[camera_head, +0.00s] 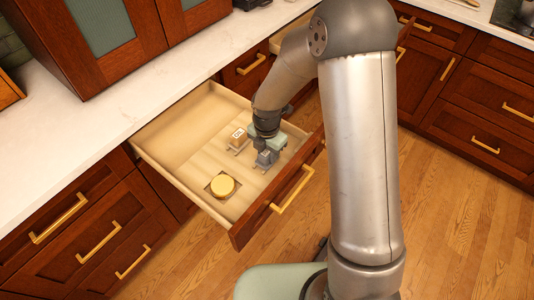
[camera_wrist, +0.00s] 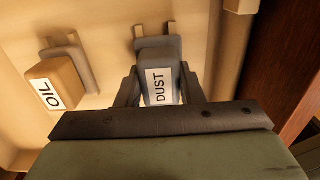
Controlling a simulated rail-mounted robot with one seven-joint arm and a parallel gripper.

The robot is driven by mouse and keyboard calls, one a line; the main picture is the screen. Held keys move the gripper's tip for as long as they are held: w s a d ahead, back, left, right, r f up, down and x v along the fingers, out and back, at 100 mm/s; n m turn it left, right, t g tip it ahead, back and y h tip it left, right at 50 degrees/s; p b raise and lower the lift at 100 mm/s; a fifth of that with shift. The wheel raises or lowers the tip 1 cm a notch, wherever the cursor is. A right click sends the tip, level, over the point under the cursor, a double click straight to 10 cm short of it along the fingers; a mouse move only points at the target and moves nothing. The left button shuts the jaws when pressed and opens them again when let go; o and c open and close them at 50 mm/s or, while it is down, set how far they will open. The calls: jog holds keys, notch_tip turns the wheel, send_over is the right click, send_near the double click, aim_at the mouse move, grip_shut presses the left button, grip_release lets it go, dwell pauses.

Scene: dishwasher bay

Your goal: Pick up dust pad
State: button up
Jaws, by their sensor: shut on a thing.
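The dust pad (camera_wrist: 158,70) is a grey block with a white label reading DUST. In the wrist view it sits between the two fingers of my gripper (camera_wrist: 158,92), which is shut on it. In the head view the dust pad (camera_head: 265,159) shows below my gripper (camera_head: 268,150), inside the open drawer (camera_head: 170,182). I cannot tell whether the pad touches the drawer floor.
A tan block labelled OIL (camera_wrist: 54,84) stands left of the dust pad, beside its own bracket; it also shows in the head view (camera_head: 239,138). A round yellow item (camera_head: 222,186) sits on a dark square nearer the drawer's left end. The drawer walls surround my gripper.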

jog(key=shift+r, duration=0.6)
jog(key=s+d+r, duration=0.1)
jog(key=s+r, duration=0.6)
jog(key=s, duration=0.2)
jog(key=s+d+r+b, duration=0.1)
jog(key=s+r, duration=0.3)
jog(key=shift+s+d+r, duration=0.3)
jog(key=shift+s+r, duration=0.05)
jog(key=shift+s, duration=0.05)
